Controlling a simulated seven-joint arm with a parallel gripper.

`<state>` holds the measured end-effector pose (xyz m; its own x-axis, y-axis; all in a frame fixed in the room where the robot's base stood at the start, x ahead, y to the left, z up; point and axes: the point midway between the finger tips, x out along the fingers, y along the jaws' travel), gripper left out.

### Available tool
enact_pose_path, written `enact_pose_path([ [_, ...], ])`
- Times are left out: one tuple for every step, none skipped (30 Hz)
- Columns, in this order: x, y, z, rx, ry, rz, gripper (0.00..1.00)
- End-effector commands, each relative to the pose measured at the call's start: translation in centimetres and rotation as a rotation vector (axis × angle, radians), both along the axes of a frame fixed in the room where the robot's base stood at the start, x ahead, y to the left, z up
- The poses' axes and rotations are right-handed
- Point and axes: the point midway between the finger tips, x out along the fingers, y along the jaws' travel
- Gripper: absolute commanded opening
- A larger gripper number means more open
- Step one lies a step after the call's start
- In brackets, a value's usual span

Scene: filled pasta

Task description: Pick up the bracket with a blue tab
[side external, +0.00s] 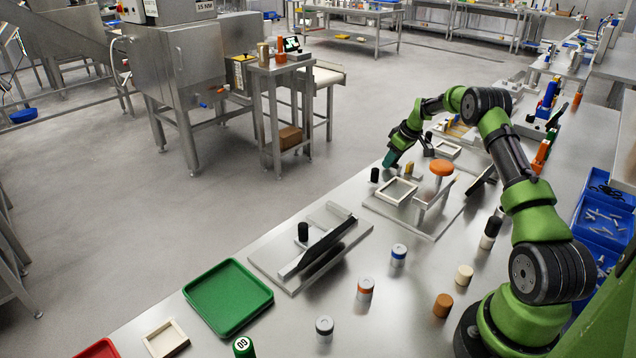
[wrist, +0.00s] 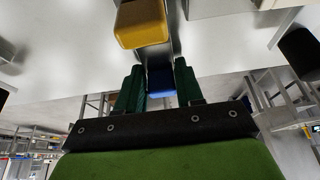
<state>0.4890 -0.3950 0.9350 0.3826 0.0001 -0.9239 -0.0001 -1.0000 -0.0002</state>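My gripper (side external: 390,158) is low over the far part of the table, beside a fixture plate. In the wrist view its two green fingers (wrist: 160,82) stand a small distance apart. A blue piece (wrist: 161,83), which looks like the blue tab, fills most of the gap between them. Whether the fingers press on it or only flank it is not clear. A grey strip joins above it, and the rest of the bracket is hidden. A yellow block (wrist: 140,24) is just beyond the fingers; in the side view a small yellow piece (side external: 409,169) stands by the gripper.
A black cylinder (side external: 374,175), a white square frame (side external: 396,191) and an orange round-topped piece (side external: 441,168) stand near my gripper. A second plate with a dark slanted panel (side external: 320,248) and a green tray (side external: 228,297) lie nearer. Several small cylinders stand along the table.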

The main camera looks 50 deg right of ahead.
Motion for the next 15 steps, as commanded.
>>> enact_pose_path([
  [0.0, 0.0, 0.0, 0.0, 0.0, 0.0, 0.2],
  [0.0, 0.0, 0.0, 0.0, 0.0, 0.0, 0.15],
  [0.0, 0.0, 0.0, 0.0, 0.0, 0.0, 0.09],
  [0.0, 0.0, 0.0, 0.0, 0.0, 0.0, 0.06],
  [0.0, 0.0, 0.1, 0.0, -0.001, 0.0, 0.06],
  [0.0, 0.0, 0.1, 0.0, -0.001, 0.0, 0.06],
  [0.0, 0.0, 0.1, 0.0, -0.001, 0.0, 0.06],
  [0.0, 0.0, 0.1, 0.0, -0.001, 0.0, 0.06],
  [0.0, 0.0, 0.1, 0.0, -0.001, 0.0, 0.05],
  [0.0, 0.0, 0.1, -0.001, -0.001, 0.0, 0.05],
  [0.0, 0.0, 0.2, -0.001, -0.001, 0.0, 0.05],
  [0.0, 0.0, 0.5, -0.002, -0.002, 0.0, 0.05],
  [0.0, -0.1, 0.7, -0.002, -0.002, 0.0, 0.05],
  [0.1, -0.1, 1.1, -0.004, -0.003, 0.001, 0.05],
  [0.1, -0.1, 1.7, -0.004, -0.003, 0.001, 0.05],
])
